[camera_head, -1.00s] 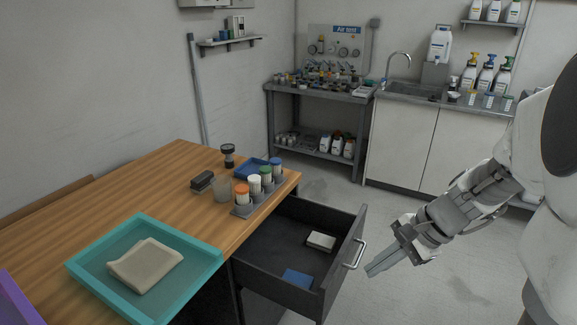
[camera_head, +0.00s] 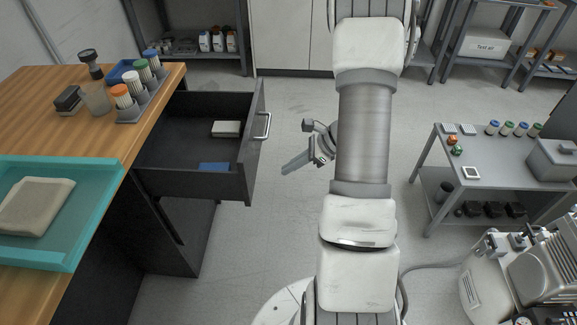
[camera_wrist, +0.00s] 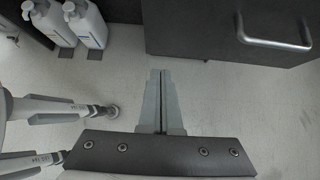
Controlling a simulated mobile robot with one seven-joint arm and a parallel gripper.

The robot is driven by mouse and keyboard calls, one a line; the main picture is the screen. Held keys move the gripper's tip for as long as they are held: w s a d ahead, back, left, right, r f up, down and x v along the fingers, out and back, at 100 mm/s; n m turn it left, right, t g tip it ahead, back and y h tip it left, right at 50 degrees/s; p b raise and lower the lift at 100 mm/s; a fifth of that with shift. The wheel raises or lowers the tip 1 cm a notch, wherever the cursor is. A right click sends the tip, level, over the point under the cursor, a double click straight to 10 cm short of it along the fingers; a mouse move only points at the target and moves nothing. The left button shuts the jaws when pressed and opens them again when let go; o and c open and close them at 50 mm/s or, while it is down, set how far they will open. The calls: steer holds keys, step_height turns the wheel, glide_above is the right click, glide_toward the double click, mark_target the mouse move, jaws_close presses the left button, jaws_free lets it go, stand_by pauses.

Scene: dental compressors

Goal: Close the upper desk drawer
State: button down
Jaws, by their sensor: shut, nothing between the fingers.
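The upper desk drawer (camera_head: 195,182) is pulled out from the wooden desk (camera_head: 60,110) in the head view. A white block (camera_head: 227,129) and a blue item (camera_head: 214,167) lie inside it. Its silver handle (camera_head: 263,127) is on the front panel, facing right. My gripper (camera_head: 285,172) is right of the drawer front, apart from it, with its fingers pointing left. In the wrist view my gripper (camera_wrist: 162,76) is shut and empty. The dark drawer front (camera_wrist: 205,28) and its handle (camera_wrist: 275,43) show at the upper right, beyond the fingertips.
A teal tray (camera_head: 85,235) and a rack of capped bottles (camera_head: 143,105) stand on the desk. A grey side table (camera_head: 510,165) and a compressor (camera_head: 530,275) are at the right. The floor (camera_head: 250,235) between desk and my arm is clear.

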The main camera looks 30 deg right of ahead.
mark_target(158, 171)
steer(key=w+a+f, duration=0.1)
steer(key=a, duration=0.1)
steer(key=w+a+f+b, duration=0.1)
steer(key=a+f, duration=0.1)
steer(key=w+a+f+b, duration=0.1)
steer(key=w+a, duration=0.1)
steer(key=shift+w+a+f, duration=0.1)
steer(key=shift+a+f, duration=0.1)
steer(key=shift+f, duration=0.05)
steer(key=shift+w+a, duration=0.25)
steer(key=shift+a, duration=0.1)
steer(key=w+a, duration=0.5)
steer(key=a, duration=0.3)
steer(key=w+a, duration=0.6)
steer(key=a, duration=0.2)
steer(key=w+a+p, duration=0.1)
steer(key=w+a, duration=0.4)
steer(key=a, duration=0.3)
steer(key=shift+w+a, duration=0.25)
steer(key=shift+w+a+r, duration=0.15)
steer(key=shift+a, duration=0.05)
